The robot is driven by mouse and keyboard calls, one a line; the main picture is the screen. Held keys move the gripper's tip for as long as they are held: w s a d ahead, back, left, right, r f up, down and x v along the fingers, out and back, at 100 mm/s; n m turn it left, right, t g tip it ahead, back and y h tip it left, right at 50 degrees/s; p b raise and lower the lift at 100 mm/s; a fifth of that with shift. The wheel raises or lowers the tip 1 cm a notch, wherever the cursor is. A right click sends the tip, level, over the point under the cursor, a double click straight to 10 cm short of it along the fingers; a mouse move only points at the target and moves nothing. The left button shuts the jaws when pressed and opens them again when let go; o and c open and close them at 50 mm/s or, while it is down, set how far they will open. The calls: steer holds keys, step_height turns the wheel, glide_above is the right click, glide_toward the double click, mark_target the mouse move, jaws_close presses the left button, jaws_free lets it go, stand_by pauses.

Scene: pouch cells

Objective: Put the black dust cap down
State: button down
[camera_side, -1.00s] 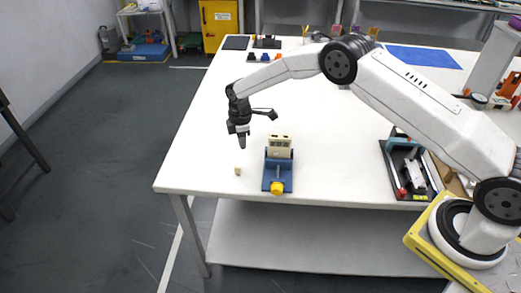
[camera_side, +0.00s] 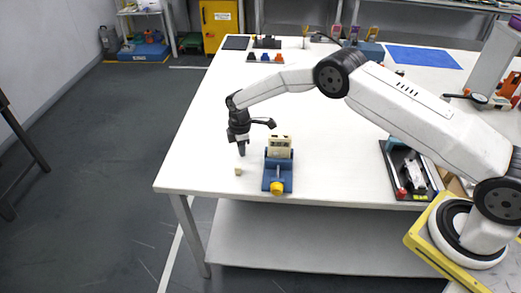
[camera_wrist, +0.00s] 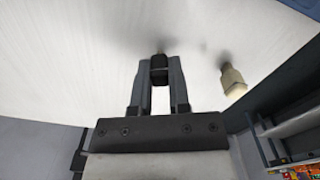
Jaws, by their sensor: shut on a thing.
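My gripper (camera_side: 242,150) points down, low over the white table, left of the blue fixture. In the wrist view my gripper (camera_wrist: 159,72) is shut on the black dust cap (camera_wrist: 159,66), which sits between the two fingertips. A small dark tip shows beyond the cap, with a blurred shadow near it on the white surface. Whether the cap touches the table I cannot tell. In the side view the cap cannot be told apart from the dark fingers.
A small beige piece (camera_side: 238,171) stands just in front of my gripper; it also shows in the wrist view (camera_wrist: 232,80). The blue fixture (camera_side: 270,181) with a beige block (camera_side: 279,145) and yellow knob (camera_side: 277,187) is close on the right. The table (camera_side: 200,150) to the left is clear.

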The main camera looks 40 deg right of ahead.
steer(key=shift+f, duration=0.15)
steer(key=c, duration=0.6)
jaws_free()
step_height(320, 180, up, 12)
steer(key=shift+r, duration=0.2)
stand_by(0.5)
